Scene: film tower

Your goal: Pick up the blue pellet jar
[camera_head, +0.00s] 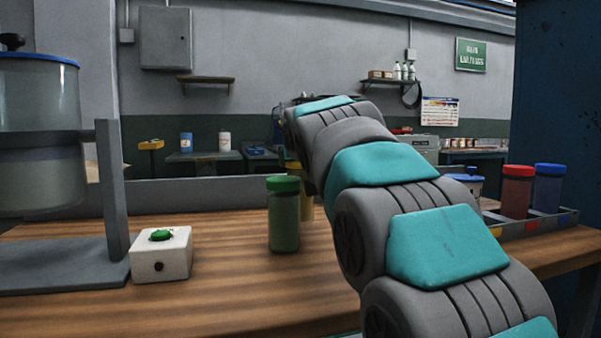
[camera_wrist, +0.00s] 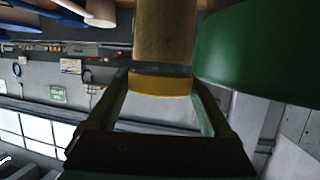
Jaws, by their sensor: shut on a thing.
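The blue pellet jar (camera_head: 548,190) stands upright with its blue lid in the tray (camera_head: 497,234) at the right of the head view, apart from my gripper. My gripper (camera_wrist: 163,82) is shut on a yellow-capped jar (camera_wrist: 164,38), whose amber body shows between the fingers in the wrist view. In the head view only a sliver of this yellow jar (camera_head: 307,207) shows behind the green jar, and my arm hides the gripper. The green jar (camera_head: 284,220) stands upright on the bench, close beside the held jar.
A red jar (camera_head: 516,190) stands beside the blue one in the tray. A white box with a green button (camera_head: 160,255) and a large clear vessel with a blue rim (camera_head: 40,130) stand at the left. The bench (camera_head: 230,290) is clear in front of the green jar.

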